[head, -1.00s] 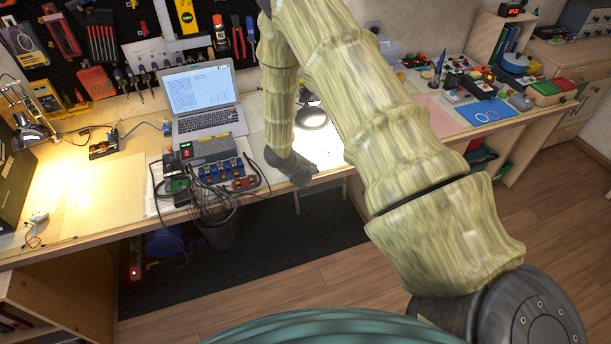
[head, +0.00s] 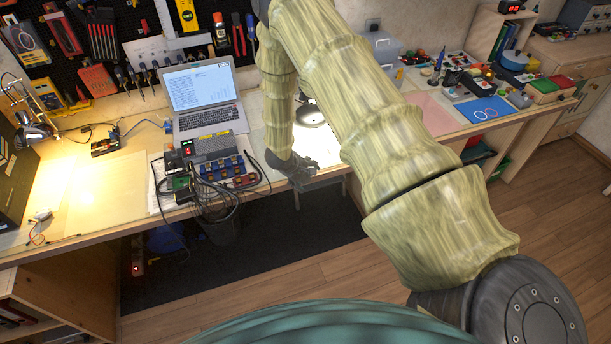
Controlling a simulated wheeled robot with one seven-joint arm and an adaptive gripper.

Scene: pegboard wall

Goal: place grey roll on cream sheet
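My gripper (head: 302,174) is dark and hangs at the front edge of the workbench, right of the cluster of cables. It is small in the head view, and I cannot tell whether its fingers are open or hold anything. A pale cream sheet (head: 112,192) lies flat on the left part of the bench under warm lamp light, well left of my gripper. No grey roll can be made out with certainty; my arm hides part of the bench behind it.
A laptop (head: 203,97) stands open at the back. A power supply box (head: 207,148) with cables lies between the cream sheet and my gripper. A pink sheet (head: 432,113) and a blue sheet (head: 487,110) lie to the right. A bin (head: 222,226) stands below the bench.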

